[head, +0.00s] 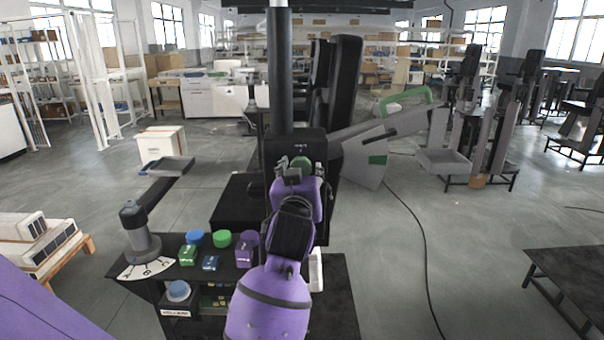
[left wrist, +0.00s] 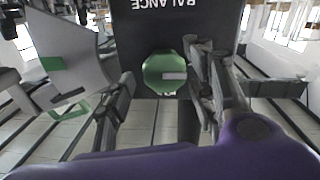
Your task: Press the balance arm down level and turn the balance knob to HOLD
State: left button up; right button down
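The green balance knob (head: 303,163) sits on the front of a black box labelled BALANCE (left wrist: 200,20), on a dark column. In the left wrist view, the knob (left wrist: 164,73) lies between the fingers of my left gripper (left wrist: 160,90). The fingers stand apart, and I cannot tell whether either touches the knob. In the head view my left gripper (head: 294,168) is in front of the box and partly hides the knob. The grey balance arm (head: 405,122) slants up to the right, with a green handle (head: 403,101). Below it is a grey plate with a green patch (head: 378,160). My right gripper is not seen.
A cable (head: 424,240) crosses the mostly clear floor at right.

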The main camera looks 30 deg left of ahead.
pick_arm(q)
jog(key=c, duration=0.9)
jog(key=shift+c, duration=0.2)
jog(key=shift+m, duration=0.3)
jog(key=m, duration=0.3)
jog(key=shift+f+m, duration=0.15)
jog(key=shift+m, duration=0.25)
jog(key=shift+f+m, duration=0.1)
jog(key=shift+m, duration=0.7)
jog(key=shift+f, duration=0.1)
